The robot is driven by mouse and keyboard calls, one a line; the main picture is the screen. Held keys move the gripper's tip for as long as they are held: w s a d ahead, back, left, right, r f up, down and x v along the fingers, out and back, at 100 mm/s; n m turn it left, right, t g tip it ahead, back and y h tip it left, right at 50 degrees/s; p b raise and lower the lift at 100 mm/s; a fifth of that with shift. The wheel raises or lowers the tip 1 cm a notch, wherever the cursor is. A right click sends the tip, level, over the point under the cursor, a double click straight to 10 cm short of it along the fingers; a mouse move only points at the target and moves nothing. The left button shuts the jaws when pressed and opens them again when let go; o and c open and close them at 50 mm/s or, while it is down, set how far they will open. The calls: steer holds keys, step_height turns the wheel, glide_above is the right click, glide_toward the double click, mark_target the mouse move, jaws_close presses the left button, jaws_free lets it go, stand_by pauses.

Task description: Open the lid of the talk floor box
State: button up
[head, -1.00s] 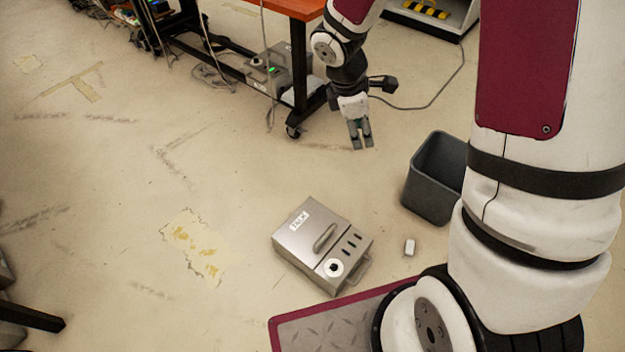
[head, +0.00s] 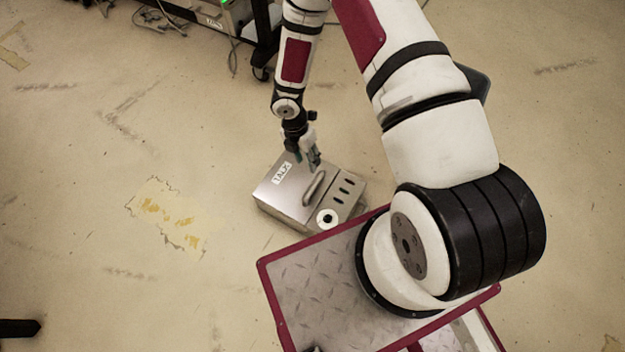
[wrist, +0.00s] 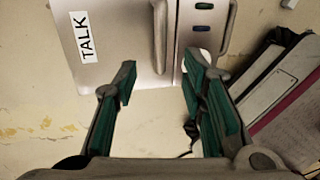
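The talk floor box (head: 270,205) is a silver metal box on the floor, and its lid looks closed flat. The lid carries a white TALK label (head: 283,173) and a raised bar handle (head: 318,187). In the wrist view the label (wrist: 83,36) is at upper left and the handle (wrist: 160,38) at top centre. My gripper (head: 312,164) is over the box's far part, near the handle. In the wrist view my gripper (wrist: 160,70) is open and empty, its green-padded fingers apart. The handle lies beyond the gap between the fingertips; contact cannot be told.
Dark oval slots (head: 342,190) and a round white-ringed part (head: 327,217) sit on the box beside the lid. My base is close to the box's near side. A dark bin (head: 475,85) is partly hidden behind my arm. Floor left of the box is clear.

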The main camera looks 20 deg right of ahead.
mark_target(314, 182)
steer(key=f+b, duration=0.1)
steer(key=f, duration=0.3)
steer(key=s+d+f+b, duration=0.1)
steer(key=f+b, duration=0.1)
steer(key=f, duration=0.2)
steer(key=s+f+b, duration=0.1)
steer(key=f+b, duration=0.1)
steer(key=f, duration=0.2)
steer(key=shift+d+f, duration=0.25)
jaws_close()
